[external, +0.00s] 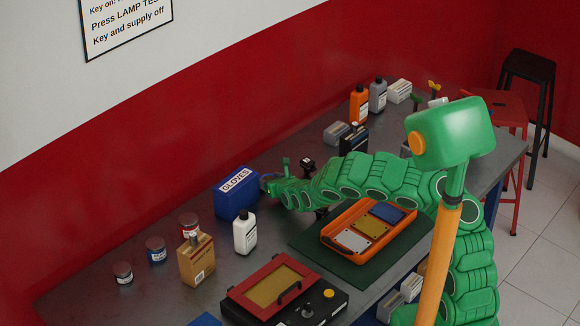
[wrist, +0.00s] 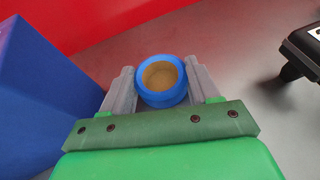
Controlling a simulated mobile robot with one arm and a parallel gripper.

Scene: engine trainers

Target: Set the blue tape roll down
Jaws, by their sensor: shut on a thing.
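The blue tape roll (wrist: 161,99) is between the two grey fingers of my gripper (wrist: 160,75) in the wrist view, its brown core facing the camera. My gripper is shut on it. In the external view my gripper (external: 271,186) is at the right side of the blue gloves box (external: 236,193), over the grey table (external: 190,302). The roll is small and mostly hidden there. I cannot tell whether it touches the table top.
The gloves box (wrist: 40,95) is close on the left in the wrist view, and a black object (wrist: 303,48) is at the right. A white bottle (external: 245,232) stands in front of the box. An orange tray (external: 332,243) is to the right. Grey table beside the roll is bare.

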